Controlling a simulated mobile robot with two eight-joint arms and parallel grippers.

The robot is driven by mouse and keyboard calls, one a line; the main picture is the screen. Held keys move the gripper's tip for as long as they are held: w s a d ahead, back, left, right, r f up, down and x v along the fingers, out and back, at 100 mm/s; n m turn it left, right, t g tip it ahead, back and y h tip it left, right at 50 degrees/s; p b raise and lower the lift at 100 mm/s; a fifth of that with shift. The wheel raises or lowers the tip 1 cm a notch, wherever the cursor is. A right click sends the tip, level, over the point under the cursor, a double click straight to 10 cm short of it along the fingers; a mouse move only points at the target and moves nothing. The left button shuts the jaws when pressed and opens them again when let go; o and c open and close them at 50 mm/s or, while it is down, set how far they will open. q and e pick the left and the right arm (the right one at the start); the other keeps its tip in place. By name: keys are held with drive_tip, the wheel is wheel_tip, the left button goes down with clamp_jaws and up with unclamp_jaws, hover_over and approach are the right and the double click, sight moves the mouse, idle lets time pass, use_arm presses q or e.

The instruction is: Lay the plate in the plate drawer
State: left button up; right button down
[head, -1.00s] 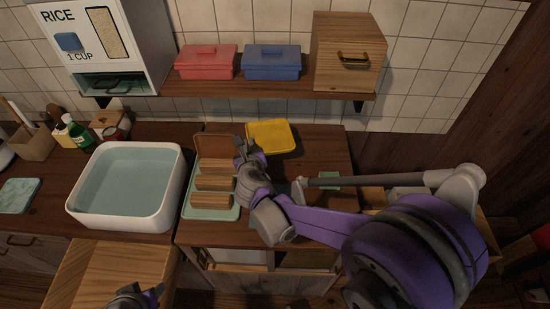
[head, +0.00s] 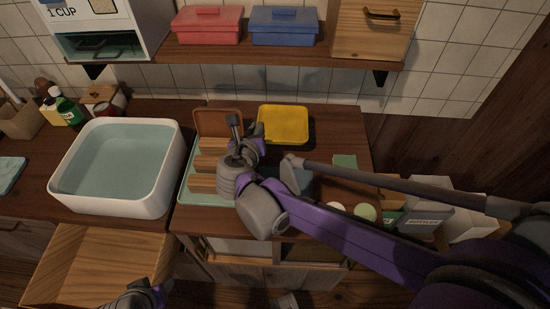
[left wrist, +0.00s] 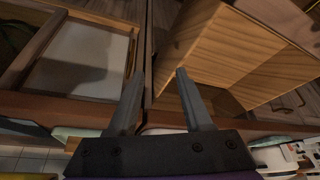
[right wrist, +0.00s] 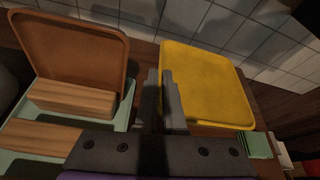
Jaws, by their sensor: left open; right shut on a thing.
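The yellow plate (head: 283,124) is at the back of the counter, right of the rack; it also shows in the right wrist view (right wrist: 205,85). My right gripper (head: 250,145) is shut on its left edge; the exact contact is partly hidden by the fingers (right wrist: 163,90). An open wooden drawer (head: 95,262) stands out below the basin, and its visible inside is empty. The drawer also fills the upper right of the left wrist view (left wrist: 225,55). My left gripper (head: 145,293) is open and empty near the drawer's right side; its fingers (left wrist: 160,95) hold nothing.
A pale green rack (head: 187,195) with wooden blocks and an upright brown board (head: 218,122) stands left of the yellow plate. A white water-filled basin (head: 155,195) is further left. A shelf (head: 330,58) with boxes hangs above. Bottles and cartons (head: 432,219) stand at right.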

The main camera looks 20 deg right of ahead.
drive_tip(key=f, duration=0.2)
drive_tip(key=f+b, duration=0.1)
drive_tip(key=f, duration=0.2)
drive_tip(key=shift+w, duration=0.2)
drive_tip(key=shift+f+b, duration=0.45)
drive_tip(key=shift+f, duration=1.7)
drive_tip(key=shift+s, duration=0.1)
drive_tip(key=shift+f, duration=0.1)
drive_tip(key=c, duration=1.4)
unclamp_jaws()
drive_tip(key=shift+o, duration=0.4)
